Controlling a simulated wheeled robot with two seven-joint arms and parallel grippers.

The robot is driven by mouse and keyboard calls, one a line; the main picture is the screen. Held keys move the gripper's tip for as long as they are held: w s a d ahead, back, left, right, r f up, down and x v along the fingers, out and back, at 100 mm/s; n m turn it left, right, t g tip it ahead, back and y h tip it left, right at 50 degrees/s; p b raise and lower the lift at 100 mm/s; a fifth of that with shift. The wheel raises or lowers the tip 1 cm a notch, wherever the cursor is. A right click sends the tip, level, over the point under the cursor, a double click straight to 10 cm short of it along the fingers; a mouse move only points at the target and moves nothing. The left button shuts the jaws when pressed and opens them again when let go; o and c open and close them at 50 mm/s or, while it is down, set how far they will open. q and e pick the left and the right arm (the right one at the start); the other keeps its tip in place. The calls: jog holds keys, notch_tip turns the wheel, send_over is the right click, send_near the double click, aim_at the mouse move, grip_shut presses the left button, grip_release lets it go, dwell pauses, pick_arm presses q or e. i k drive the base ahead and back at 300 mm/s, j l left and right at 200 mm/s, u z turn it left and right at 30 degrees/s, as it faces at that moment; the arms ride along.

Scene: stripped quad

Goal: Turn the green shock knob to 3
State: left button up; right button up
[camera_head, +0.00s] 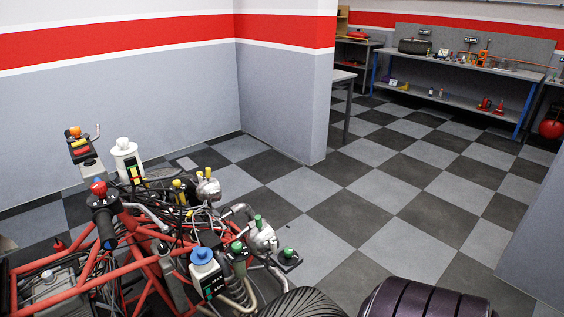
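The stripped quad with a red tube frame (148,262) fills the lower left. A green knob (237,246) sits on top of a dark fitting above a pale coil spring (241,292), like a shock. Another green knob (289,252) sits on a small black plate to its right. A third green piece (258,220) stands on a silver metal part behind. No number or pointer can be read on any of them. Neither of my grippers is in view.
A blue knob (202,256) on a white, labelled body stands close left of the shock knob. A treaded tyre (303,303) and a dark ribbed, rounded thing (425,300) fill the bottom edge. Checkered floor (375,205) is clear to the right. A workbench (460,62) stands far back.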

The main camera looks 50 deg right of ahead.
aim_at(236, 247)
jog(key=z, duration=1.35)
